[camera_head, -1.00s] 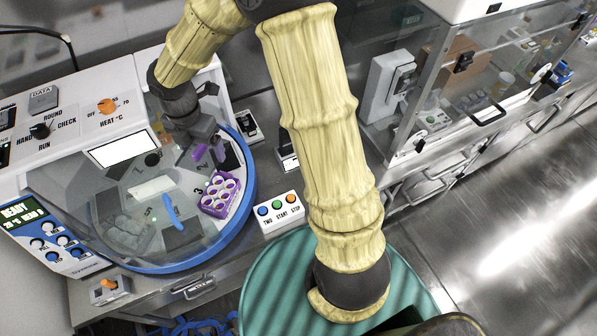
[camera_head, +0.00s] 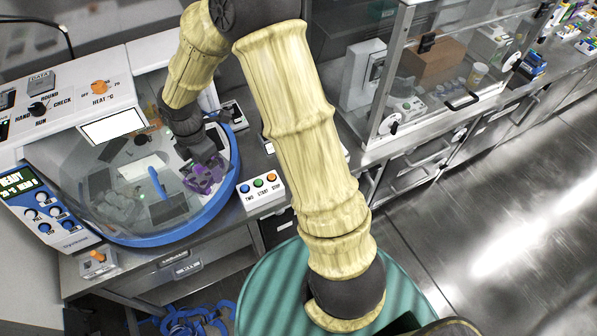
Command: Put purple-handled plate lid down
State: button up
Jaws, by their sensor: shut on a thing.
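My gripper (camera_head: 206,167) reaches down into the right side of the round, blue-rimmed machine. It is shut on the purple-handled plate lid (camera_head: 200,184), of which only purple parts show around the fingers. The purple plate is at the same spot, directly under the gripper, and is mostly hidden by the gripper and lid. I cannot tell whether the lid touches the plate or is slightly above it.
The machine's blue rim (camera_head: 232,185) curves close around the gripper. A blue handle (camera_head: 157,182) stands left of it on the clear cover. A button box (camera_head: 260,190) sits just right of the rim. A glass cabinet (camera_head: 440,75) stands at right.

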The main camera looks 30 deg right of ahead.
jog(key=d+f+m+b, duration=0.1)
jog(key=d+f+m, duration=0.3)
jog(key=f+m, duration=0.3)
jog(key=d+f+m+b, duration=0.1)
jog(key=d+f+m, duration=0.3)
jog(key=f+m, duration=0.3)
jog(key=d+f+m+b, duration=0.1)
jog(key=d+f+m, duration=0.3)
jog(key=f+m, duration=0.3)
jog(key=shift+w+d, duration=0.15)
jog(key=shift+w, duration=0.15)
